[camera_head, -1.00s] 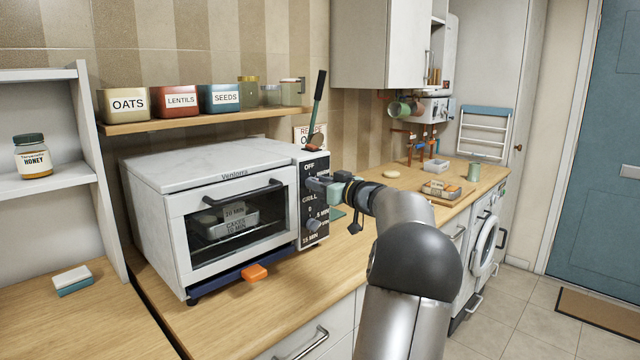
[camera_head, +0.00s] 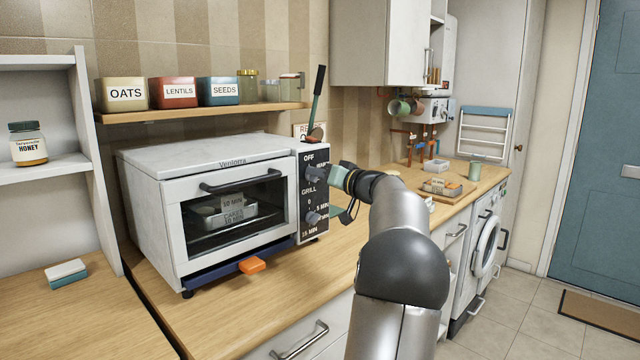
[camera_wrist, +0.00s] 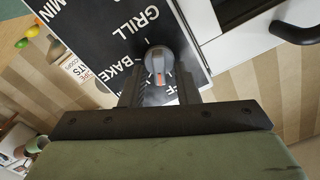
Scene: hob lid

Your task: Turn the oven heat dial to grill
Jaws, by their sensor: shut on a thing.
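The white oven (camera_head: 150,205) stands on the wooden worktop. Its black control panel (camera_head: 304,235) at the right side carries an upper heat dial (camera_head: 312,172), marked OFF above and GRILL below, and a lower timer dial (camera_head: 313,217). My gripper (camera_head: 322,172) is at the upper dial and shut on it. In the wrist view the grey dial (camera_wrist: 157,58) sits between the two dark fingers of my gripper (camera_wrist: 160,88). Its orange mark (camera_wrist: 160,78) points down in that view, towards partly hidden lettering that looks like OFF. GRILL and BAKE show beside the dial.
A tray (camera_head: 441,188) and a green cup (camera_head: 475,171) are further right. The oven door is shut.

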